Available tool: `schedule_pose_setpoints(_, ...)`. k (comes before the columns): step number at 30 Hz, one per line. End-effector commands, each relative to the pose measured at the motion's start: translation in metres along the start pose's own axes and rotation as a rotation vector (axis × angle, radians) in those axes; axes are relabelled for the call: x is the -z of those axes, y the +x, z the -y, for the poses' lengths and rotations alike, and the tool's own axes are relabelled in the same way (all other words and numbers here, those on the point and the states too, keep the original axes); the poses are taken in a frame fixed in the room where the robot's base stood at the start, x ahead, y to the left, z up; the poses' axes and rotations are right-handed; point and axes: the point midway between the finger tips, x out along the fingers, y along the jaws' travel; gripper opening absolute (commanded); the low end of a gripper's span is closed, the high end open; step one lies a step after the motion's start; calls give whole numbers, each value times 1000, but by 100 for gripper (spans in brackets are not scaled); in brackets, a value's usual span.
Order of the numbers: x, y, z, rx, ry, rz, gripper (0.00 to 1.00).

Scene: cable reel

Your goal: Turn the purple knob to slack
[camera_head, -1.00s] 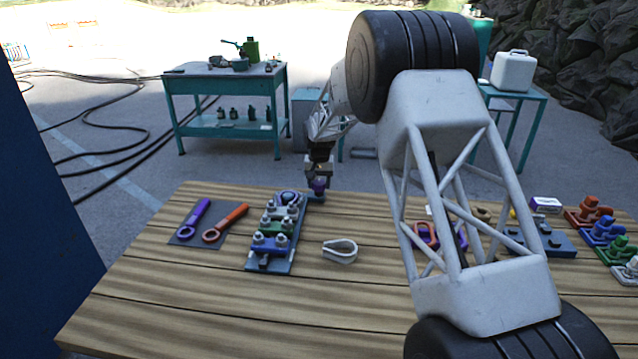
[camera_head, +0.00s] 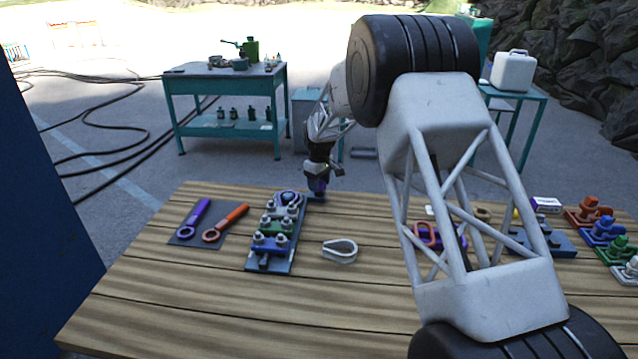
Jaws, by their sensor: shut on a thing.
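The purple knob (camera_head: 317,186) sits at the far end of the table, just right of the back of the clamp board. My gripper (camera_head: 318,180) points down over it and is shut on it. The fingers cover most of the knob, so its pointer and any slack marking cannot be read. A small dark base (camera_head: 317,197) shows under the knob.
The clamp board (camera_head: 276,240) with several coloured clamps stands left of the knob. A purple wrench (camera_head: 195,216) and an orange wrench (camera_head: 226,222) lie further left. A pale thimble loop (camera_head: 340,250) lies in front. Coloured shackles (camera_head: 605,232) stand at the right. The front of the table is clear.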

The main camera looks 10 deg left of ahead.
Motion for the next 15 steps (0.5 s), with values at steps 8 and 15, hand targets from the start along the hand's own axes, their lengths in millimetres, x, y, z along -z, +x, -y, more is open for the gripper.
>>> schedule_pose_setpoints(8, 1, -3, -1, -3, -258, -3, 29)
schedule_pose_setpoints(15, 1, -3, -1, -4, -442, -3, 29)
